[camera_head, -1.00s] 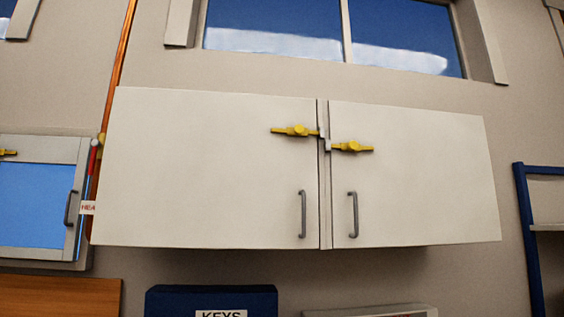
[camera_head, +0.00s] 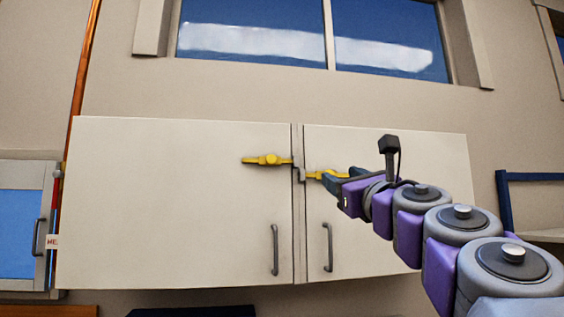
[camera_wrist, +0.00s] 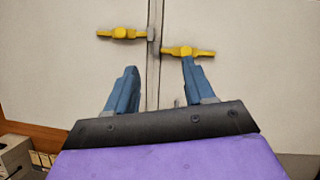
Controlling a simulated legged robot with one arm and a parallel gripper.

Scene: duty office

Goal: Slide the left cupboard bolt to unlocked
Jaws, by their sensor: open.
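The left cupboard bolt (camera_head: 267,160) is yellow with a round knob and lies across the left white door (camera_head: 170,200), its right end at the grey catch by the centre gap. It also shows in the wrist view (camera_wrist: 122,33), beyond and above my fingers. The right bolt (camera_head: 322,175) sits slightly lower on the right door (camera_head: 430,180), partly hidden by my gripper in the head view. My gripper (camera_head: 340,174) is open and empty in front of the doors. Its blue fingers (camera_wrist: 158,70) straddle the centre gap in the wrist view.
Grey door handles (camera_head: 275,250) and (camera_head: 327,247) hang below the bolts. A window (camera_head: 310,35) is above the cupboard. A blue-fronted cabinet (camera_head: 20,225) and a copper pipe (camera_head: 85,60) stand at the left, a blue shelf frame (camera_head: 507,205) at the right.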

